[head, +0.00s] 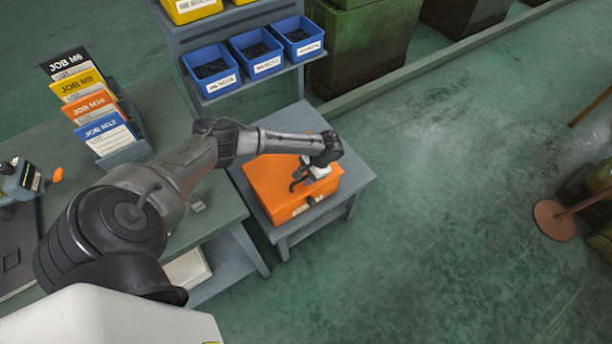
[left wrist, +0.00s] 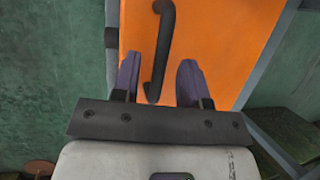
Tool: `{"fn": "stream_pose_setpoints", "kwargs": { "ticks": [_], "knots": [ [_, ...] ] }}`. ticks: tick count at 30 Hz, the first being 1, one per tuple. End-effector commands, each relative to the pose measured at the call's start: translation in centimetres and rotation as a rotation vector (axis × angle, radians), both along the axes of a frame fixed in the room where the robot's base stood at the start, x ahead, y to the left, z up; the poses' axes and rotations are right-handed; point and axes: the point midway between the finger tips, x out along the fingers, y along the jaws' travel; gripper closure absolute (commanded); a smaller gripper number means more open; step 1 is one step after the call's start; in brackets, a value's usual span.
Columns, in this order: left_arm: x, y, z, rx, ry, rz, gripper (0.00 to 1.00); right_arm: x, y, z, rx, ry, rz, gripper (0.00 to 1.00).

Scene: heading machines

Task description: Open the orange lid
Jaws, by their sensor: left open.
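The orange lid (head: 268,178) is the flat top of an orange box on a small grey table, and it lies closed. It also fills much of the left wrist view (left wrist: 225,40). A black bar handle (left wrist: 163,50) is fixed on it. My left gripper (head: 306,179) is over the lid near the handle, its fingers apart. In the left wrist view the handle shows between the two purple fingers (left wrist: 160,78). I cannot tell whether the fingers are down around it or still above it. Nothing is held. My right gripper is out of view.
A rack with blue bins (head: 255,55) stands behind the box. A workbench (head: 215,222) with coloured job cards (head: 90,105) is on the left, under my left arm. Open green floor (head: 450,200) lies to the right of the small table (head: 345,190).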

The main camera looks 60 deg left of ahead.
Motion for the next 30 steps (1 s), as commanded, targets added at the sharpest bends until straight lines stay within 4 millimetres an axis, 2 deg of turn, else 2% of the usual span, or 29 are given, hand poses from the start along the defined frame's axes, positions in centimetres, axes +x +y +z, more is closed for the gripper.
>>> {"fn": "stream_pose_setpoints", "kwargs": {
  "ticks": [11, 23, 30],
  "knots": [
    [-0.13, 0.07, -0.27, 0.000, 0.000, 0.000, 0.60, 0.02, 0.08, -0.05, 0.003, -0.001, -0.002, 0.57],
    [-0.12, 0.05, -0.26, 0.000, 0.000, 0.000, 0.98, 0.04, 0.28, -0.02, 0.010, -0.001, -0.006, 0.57],
    [-0.11, 0.05, -0.25, 0.000, 0.000, 0.000, 1.00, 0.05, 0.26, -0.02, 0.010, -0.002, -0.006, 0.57]
  ]
}}
